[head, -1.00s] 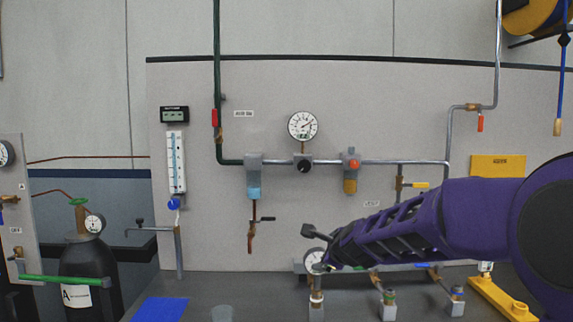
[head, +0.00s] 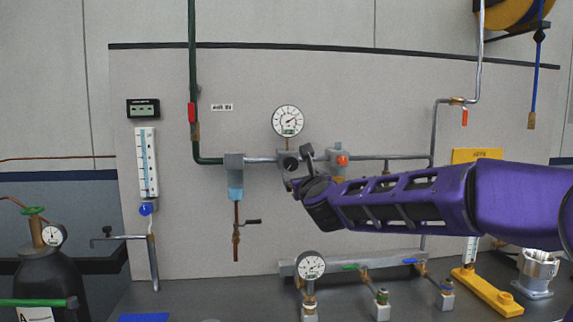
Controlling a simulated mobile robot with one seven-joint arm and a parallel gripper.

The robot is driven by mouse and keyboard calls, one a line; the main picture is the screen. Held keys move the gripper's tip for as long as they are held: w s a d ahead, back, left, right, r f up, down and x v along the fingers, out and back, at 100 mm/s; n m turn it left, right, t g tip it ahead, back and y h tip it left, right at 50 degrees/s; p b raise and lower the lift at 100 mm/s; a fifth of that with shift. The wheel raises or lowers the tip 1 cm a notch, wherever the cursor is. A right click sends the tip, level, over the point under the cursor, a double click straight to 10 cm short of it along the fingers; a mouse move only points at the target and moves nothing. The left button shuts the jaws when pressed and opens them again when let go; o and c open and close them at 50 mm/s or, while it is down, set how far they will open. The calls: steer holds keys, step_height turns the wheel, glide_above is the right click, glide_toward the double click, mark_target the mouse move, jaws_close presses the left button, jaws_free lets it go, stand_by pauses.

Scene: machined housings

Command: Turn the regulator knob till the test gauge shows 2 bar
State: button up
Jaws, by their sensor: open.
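The regulator knob (head: 289,163) is a small black knob on a grey block in the wall pipe run. A round white gauge (head: 288,121) sits above it. A second round white gauge (head: 311,265) stands on the bench manifold below. I cannot tell from the picture which is the test gauge, and the scale numbers are too small to read. My gripper (head: 298,170) is open, just right of the knob, with its fingers pointing left. It partly overlaps the regulator block in the picture. I cannot tell whether the fingers touch the knob.
A blue-bowled filter (head: 235,180) is left of the regulator, and a unit with an orange-red cap (head: 341,160) is close to its right, partly behind my arm. The bench manifold (head: 350,263) with small valves lies below my arm. A black cylinder (head: 48,275) stands at left.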

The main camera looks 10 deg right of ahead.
mark_target(291, 164)
steer(key=w+p, duration=0.3)
steer(key=w, duration=1.2)
steer(key=shift+a+p, duration=0.1)
steer(key=shift+p, duration=0.3)
steer(key=shift+w, duration=0.85)
jaws_close()
steer(key=shift+f+n, duration=0.1)
steer(key=shift+n, duration=0.2)
